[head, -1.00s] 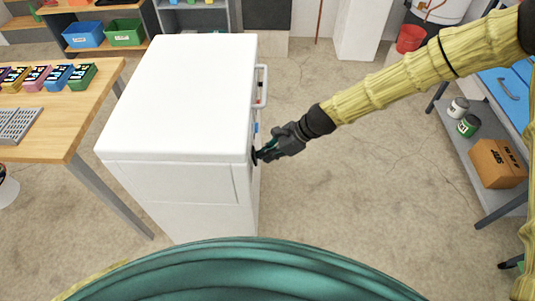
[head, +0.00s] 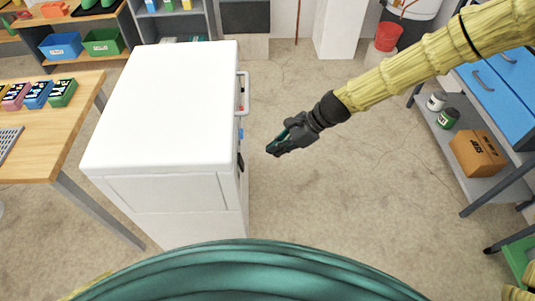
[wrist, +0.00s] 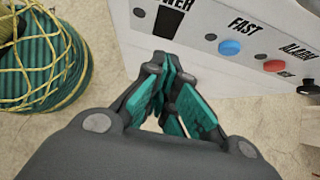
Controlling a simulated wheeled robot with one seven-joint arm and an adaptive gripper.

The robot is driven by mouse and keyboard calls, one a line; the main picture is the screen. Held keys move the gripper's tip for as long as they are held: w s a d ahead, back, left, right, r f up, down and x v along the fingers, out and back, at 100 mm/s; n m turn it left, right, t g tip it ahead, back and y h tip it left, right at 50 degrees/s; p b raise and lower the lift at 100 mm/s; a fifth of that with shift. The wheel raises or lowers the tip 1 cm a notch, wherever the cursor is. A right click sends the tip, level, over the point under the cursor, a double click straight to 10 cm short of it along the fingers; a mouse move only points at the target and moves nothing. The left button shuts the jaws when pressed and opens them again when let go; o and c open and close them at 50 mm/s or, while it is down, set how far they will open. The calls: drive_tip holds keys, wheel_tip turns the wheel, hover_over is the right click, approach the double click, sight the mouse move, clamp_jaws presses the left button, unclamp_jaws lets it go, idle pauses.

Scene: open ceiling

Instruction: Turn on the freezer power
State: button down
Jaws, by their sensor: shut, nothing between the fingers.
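The white freezer (head: 165,95) stands left of my gripper in the head view. Its control panel (wrist: 200,45) is on the side facing my gripper. In the wrist view a black power switch (wrist: 168,22) sits by the word POWER, with a blue FAST button (wrist: 229,47) and a red ALARM button (wrist: 274,65) to its right. In the head view the switch shows as a dark patch (head: 240,163). My gripper (head: 272,150) is shut and empty, with a gap between it and the panel. I cannot tell the switch's position.
A handle (head: 242,93) projects from the freezer's right side. A wooden table (head: 70,130) stands at left, with a blue workbench (head: 495,85) and a cardboard box (head: 478,153) on its shelf at right. The floor between freezer and workbench is clear.

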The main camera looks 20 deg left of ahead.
sight(241, 162)
drive_tip(key=shift+a+v, duration=0.2)
drive_tip(key=shift+v, duration=1.75)
drive_tip(key=shift+s, duration=0.15)
drive_tip(key=shift+d+f+h+b, duration=0.25)
drive_tip(key=shift+h+b, duration=0.2)
drive_tip(key=shift+h, duration=0.15)
drive_tip(key=a+r+x, duration=0.1)
drive_tip(key=a+x, duration=0.1)
drive_tip(key=x, duration=1)
drive_tip(key=shift+a, duration=0.35)
